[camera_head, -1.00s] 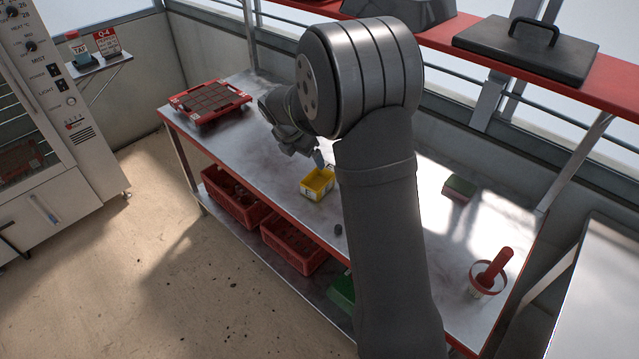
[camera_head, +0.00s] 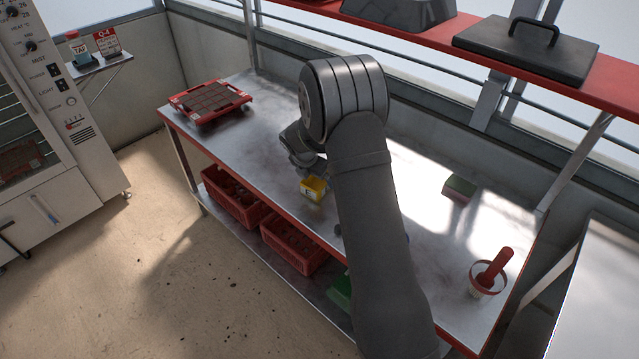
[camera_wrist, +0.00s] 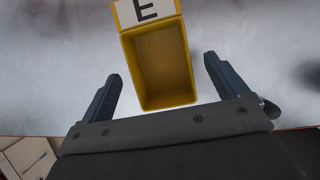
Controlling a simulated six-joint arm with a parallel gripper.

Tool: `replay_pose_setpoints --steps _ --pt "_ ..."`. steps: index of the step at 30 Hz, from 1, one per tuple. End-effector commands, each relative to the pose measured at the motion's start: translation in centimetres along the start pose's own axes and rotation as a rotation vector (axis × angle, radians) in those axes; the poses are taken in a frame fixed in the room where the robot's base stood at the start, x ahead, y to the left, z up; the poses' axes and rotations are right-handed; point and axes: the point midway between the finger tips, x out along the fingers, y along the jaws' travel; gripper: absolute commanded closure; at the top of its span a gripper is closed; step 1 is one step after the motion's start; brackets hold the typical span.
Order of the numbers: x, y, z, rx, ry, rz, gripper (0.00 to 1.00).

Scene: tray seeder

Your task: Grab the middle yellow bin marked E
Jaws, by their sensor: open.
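The yellow bin (camera_head: 312,189) with a white label marked E stands on the metal bench, partly covered by my arm in the head view. In the wrist view the yellow bin (camera_wrist: 160,62) is seen from above, empty, with its E label at the top edge. My gripper (camera_wrist: 162,78) is open, one finger on each side of the bin's near end, with a gap between each finger and the bin. The fingertips are hidden behind my arm in the head view. I cannot tell how high they are relative to the bin's rim.
A red tray of dark cells (camera_head: 211,103) lies at the bench's far left end. Red crates (camera_head: 235,197) sit on the lower shelf. A red overhead shelf (camera_head: 590,72) runs behind.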

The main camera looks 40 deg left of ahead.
Motion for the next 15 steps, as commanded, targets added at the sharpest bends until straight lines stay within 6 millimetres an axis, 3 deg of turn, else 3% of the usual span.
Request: replay_pose_setpoints --steps 6,15 --pt "3.2 0.0 0.5 0.000 0.001 -0.001 0.09" --pt "4.0 0.0 0.5 0.000 0.000 0.000 0.09"
